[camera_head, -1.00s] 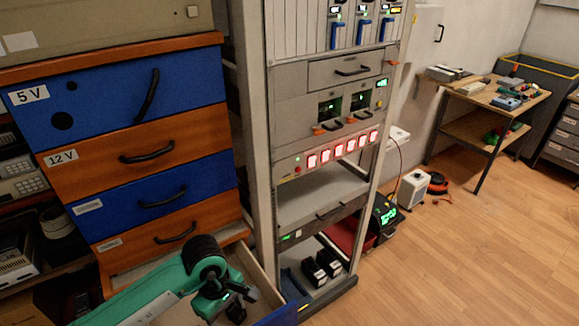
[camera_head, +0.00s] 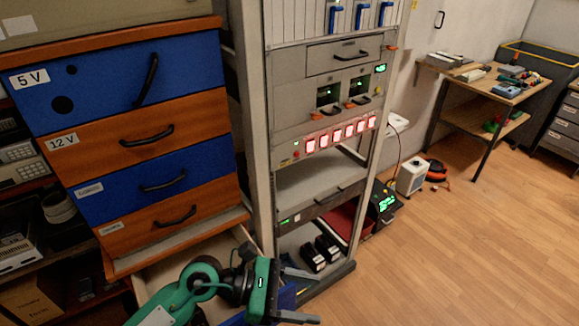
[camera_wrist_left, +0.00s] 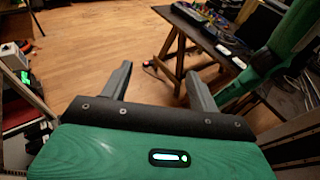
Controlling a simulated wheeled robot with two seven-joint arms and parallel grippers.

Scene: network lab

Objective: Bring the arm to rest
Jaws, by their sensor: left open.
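My left arm (camera_head: 180,300) is green and black and comes in at the bottom of the head view. My left gripper (camera_head: 300,295) is at its end, pointing right, in front of the foot of the rack and over the open bottom drawer (camera_head: 150,272). Its two grey fingers are apart with nothing between them. In the left wrist view the gripper (camera_wrist_left: 160,85) also shows open and empty, with the wood floor beyond. My right gripper is not in view.
A drawer cabinet (camera_head: 130,135) with blue and orange fronts stands at the left. The equipment rack (camera_head: 262,150) stands close beside it, with black blocks (camera_head: 318,252) at its base. A workbench (camera_head: 470,85) stands at the back right. The wood floor (camera_head: 470,250) at right is clear.

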